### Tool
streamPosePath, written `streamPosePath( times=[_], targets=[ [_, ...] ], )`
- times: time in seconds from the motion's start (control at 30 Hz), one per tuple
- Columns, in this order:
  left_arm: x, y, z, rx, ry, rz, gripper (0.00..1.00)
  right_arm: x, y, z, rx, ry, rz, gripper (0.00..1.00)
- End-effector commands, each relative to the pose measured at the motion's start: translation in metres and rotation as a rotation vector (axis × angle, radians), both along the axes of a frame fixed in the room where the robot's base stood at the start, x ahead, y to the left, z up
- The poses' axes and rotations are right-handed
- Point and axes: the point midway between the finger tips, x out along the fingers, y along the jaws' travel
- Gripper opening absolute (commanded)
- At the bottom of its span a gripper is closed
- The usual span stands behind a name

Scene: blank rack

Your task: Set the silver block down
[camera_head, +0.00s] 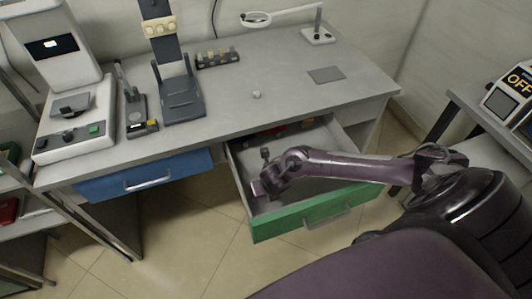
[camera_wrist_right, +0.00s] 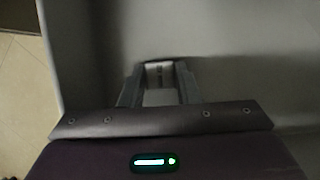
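The right arm comes in from the right in the head view, and my right gripper (camera_head: 262,188) is low inside the open green-fronted drawer (camera_head: 300,222), near its left side. In the right wrist view the two fingers of my right gripper (camera_wrist_right: 160,85) stand on either side of a small light-grey block (camera_wrist_right: 160,98), which fills the gap between them. I take this for the silver block. In the head view the block cannot be made out clearly. How close it is to the drawer floor is hard to tell. My left gripper is not in view.
A small dark upright thing (camera_head: 265,153) stands in the drawer behind the gripper, with several reddish items at its back. The desk top (camera_head: 300,85) above carries instruments at left, a small round item (camera_head: 256,94) and a grey pad (camera_head: 326,74). A blue drawer (camera_head: 145,178) is shut.

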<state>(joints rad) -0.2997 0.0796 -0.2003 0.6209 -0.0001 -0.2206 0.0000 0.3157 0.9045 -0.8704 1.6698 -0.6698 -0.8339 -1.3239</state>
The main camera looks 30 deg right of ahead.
Motion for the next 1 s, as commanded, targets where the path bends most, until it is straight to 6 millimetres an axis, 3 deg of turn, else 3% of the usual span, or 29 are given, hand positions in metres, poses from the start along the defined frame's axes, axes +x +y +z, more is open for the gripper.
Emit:
streamPosePath(
  times=[0.03, 0.13, 0.5, 1.0],
  targets=[
    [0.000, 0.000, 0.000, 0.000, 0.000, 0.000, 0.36, 0.000, 0.000, 0.000, 0.000, 0.000, 0.000, 0.36],
    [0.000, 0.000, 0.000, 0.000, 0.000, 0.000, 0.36, 0.000, 0.000, 0.000, 0.000, 0.000, 0.000, 0.49],
    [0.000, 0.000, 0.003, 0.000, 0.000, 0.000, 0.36, -0.001, 0.000, 0.006, 0.000, 0.000, 0.000, 0.49],
    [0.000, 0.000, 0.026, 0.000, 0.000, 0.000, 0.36, -0.036, 0.009, 0.096, 0.000, -0.001, 0.002, 0.49]
  ],
)
